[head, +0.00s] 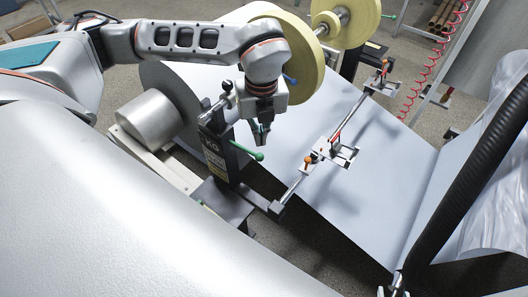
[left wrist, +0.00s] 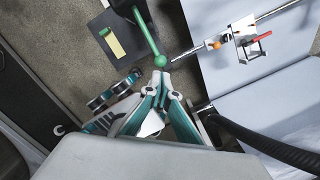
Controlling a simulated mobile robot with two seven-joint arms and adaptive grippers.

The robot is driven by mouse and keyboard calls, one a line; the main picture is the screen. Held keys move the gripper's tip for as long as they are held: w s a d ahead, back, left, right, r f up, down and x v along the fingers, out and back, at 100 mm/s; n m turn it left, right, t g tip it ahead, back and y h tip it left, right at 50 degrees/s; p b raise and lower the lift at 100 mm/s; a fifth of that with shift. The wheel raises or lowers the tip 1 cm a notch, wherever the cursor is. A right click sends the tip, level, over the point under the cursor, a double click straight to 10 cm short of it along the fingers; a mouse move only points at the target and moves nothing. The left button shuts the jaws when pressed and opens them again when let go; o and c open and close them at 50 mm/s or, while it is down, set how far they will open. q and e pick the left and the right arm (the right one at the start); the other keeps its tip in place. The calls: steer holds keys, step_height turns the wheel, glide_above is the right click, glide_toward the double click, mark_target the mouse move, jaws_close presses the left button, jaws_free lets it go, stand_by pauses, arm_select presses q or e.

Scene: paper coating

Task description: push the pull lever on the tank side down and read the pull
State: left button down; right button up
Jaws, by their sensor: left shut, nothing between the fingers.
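The pull lever (head: 246,151) is a green rod with a ball knob on a dark upright post marked KG (head: 213,150). In the left wrist view the lever (left wrist: 147,36) runs down to its ball, close in front of my left fingertips (left wrist: 162,76). My left gripper (head: 261,134) is shut and empty, pointing down just above the knob in the head view. I cannot tell whether it touches the knob. A yellow label shows on the post, but no pull reading is legible. My right gripper (head: 395,288) seems to show partly at the bottom edge, mostly cut off.
A pale web (head: 345,200) spreads right of the post. A metal rod with an orange knob and a red-handled clamp (head: 338,150) crosses it. A silver roller (head: 150,122) and yellow rolls (head: 345,20) stand behind. A black corrugated hose (head: 468,178) runs down at right.

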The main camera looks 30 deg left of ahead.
mark_target(260, 156)
arm_select(q)
steer(key=shift+f, duration=0.1)
steer(key=f+b, duration=0.1)
steer(key=f, duration=0.2)
steer(key=f+b, duration=0.2)
steer(key=f, duration=0.1)
steer(key=shift+w+a+f, duration=0.15)
steer(key=shift+a, duration=0.05)
steer(key=shift+f, duration=0.3)
arm_select(e)
steer(key=shift+w+a+f+y, duration=0.15)
steer(key=shift+w+a+f, duration=0.1)
steer(key=shift+a, duration=0.2)
steer(key=shift+w+a+f+y, duration=0.15)
steer(key=shift+w+a+f, duration=0.1)
steer(key=shift+a, duration=0.15)
steer(key=shift+s+d+f, duration=0.1)
steer(key=shift+s+f, duration=0.05)
steer(key=shift+f, duration=0.05)
